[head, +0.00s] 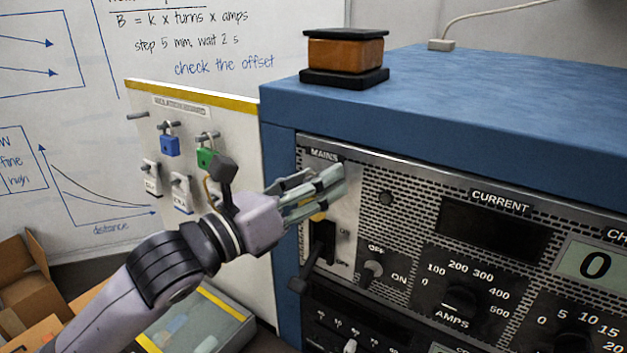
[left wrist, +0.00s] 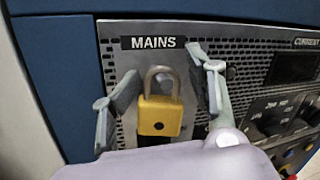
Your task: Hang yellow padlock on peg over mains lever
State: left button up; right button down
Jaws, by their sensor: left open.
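The yellow padlock (left wrist: 160,115) hangs upright against the panel below the MAINS label in the left wrist view, shackle up. In the head view only a small yellow part (head: 318,217) shows below my fingers. My left gripper (head: 325,184) is open in front of the mains plate, with one finger on each side of the padlock and gaps between. My right gripper is out of view.
A white board (head: 240,240) left of the blue cabinet (head: 450,90) holds a blue padlock (head: 170,145), a green padlock (head: 206,157) and hanging tags. An orange-black block (head: 345,55) stands on the cabinet. Knobs (head: 372,270) lie right of the lever. Cardboard boxes (head: 30,285) stand lower left.

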pick_arm(q)
jog(key=r+v, duration=0.1)
jog(key=v, duration=0.6)
jog(key=s+a+f+n+g+y, duration=0.1)
jog(key=s+a+f+n+y, duration=0.2)
jog(key=f+n, duration=0.7)
jog(key=a+f+n+g+y, duration=0.1)
jog(key=a+f+n+y, duration=0.25)
jog(key=f+n, duration=0.65)
jog(key=s+a+f+n+g+y, duration=0.1)
jog(key=s+a+f+n+y, duration=0.2)
jog(key=f+n, duration=0.7)
jog(key=s+a+f+n+g+y, duration=0.2)
jog(key=s+a+f+n+g, duration=0.1)
jog(key=s+f+n, duration=0.3)
jog(key=s+a+f+n+g+y, duration=0.2)
jog(key=s+a+f+n+g, duration=0.15)
jog(key=s+f, duration=0.4)
jog(key=s+f+g+b, duration=0.1)
jog(key=s+f, duration=0.1)
jog(key=f, duration=1.2)
jog(key=s+f, duration=0.2)
jog(key=f, duration=1.3)
jog(key=s+a+f+g, duration=0.1)
jog(key=s+a+f, duration=0.1)
jog(key=s+f, duration=1.3)
jog(key=shift+s+b, duration=0.4)
